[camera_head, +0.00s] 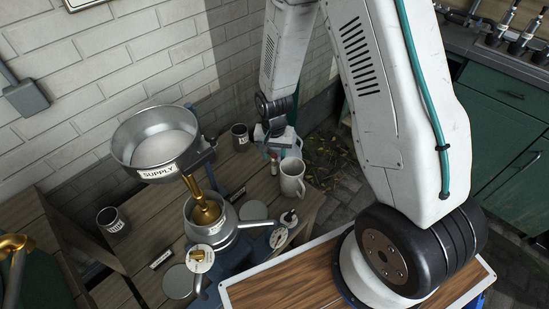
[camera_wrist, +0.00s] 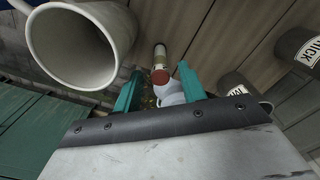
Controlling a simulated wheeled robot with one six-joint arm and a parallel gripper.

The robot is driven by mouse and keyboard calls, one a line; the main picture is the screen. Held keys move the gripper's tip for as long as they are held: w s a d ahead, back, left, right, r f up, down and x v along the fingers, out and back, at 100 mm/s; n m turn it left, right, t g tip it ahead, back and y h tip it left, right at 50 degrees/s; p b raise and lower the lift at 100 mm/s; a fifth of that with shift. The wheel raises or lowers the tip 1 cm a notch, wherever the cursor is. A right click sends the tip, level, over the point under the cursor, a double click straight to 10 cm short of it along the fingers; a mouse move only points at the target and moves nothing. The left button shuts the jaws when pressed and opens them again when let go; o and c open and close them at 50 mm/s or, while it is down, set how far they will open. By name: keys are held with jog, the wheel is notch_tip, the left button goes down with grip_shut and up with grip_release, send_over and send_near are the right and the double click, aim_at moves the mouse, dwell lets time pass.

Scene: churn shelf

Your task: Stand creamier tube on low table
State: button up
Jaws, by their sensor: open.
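A small tube (camera_wrist: 160,62) with a red end and a pale body shows in the wrist view, just beyond and between the fingers of my gripper (camera_wrist: 160,88). The teal fingers are open and apart, with nothing seen held between them. In the head view the tube (camera_head: 274,164) is a small red and pale shape below my gripper (camera_head: 272,150), beside a white mug (camera_head: 292,179). No lettering on it is readable. A slatted wooden table (camera_head: 262,188) lies under these things; I cannot tell whether it is the low table.
The white mug (camera_wrist: 72,40) is large and close at left in the wrist view. A labelled dark cup (camera_wrist: 300,50) is at right. In the head view, a metal supply hopper (camera_head: 150,172) stands above a metal pot, with dark cups (camera_head: 241,138) and round lids around it.

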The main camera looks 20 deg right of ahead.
jog(key=s+d+r+n, duration=0.15)
jog(key=s+r, duration=0.25)
jog(key=r, duration=0.9)
jog(key=s+r+n, duration=0.2)
jog(key=s+r, duration=0.2)
jog(key=r, duration=1)
jog(key=s+r+n, duration=0.1)
jog(key=s+r, duration=0.3)
jog(key=s, duration=0.4)
jog(key=s+r+n+t, duration=0.1)
jog(key=s+r+n, duration=0.1)
jog(key=s+r, duration=0.3)
jog(key=s, duration=0.4)
jog(key=shift+d+r, duration=0.25)
jog(key=shift+d, duration=0.15)
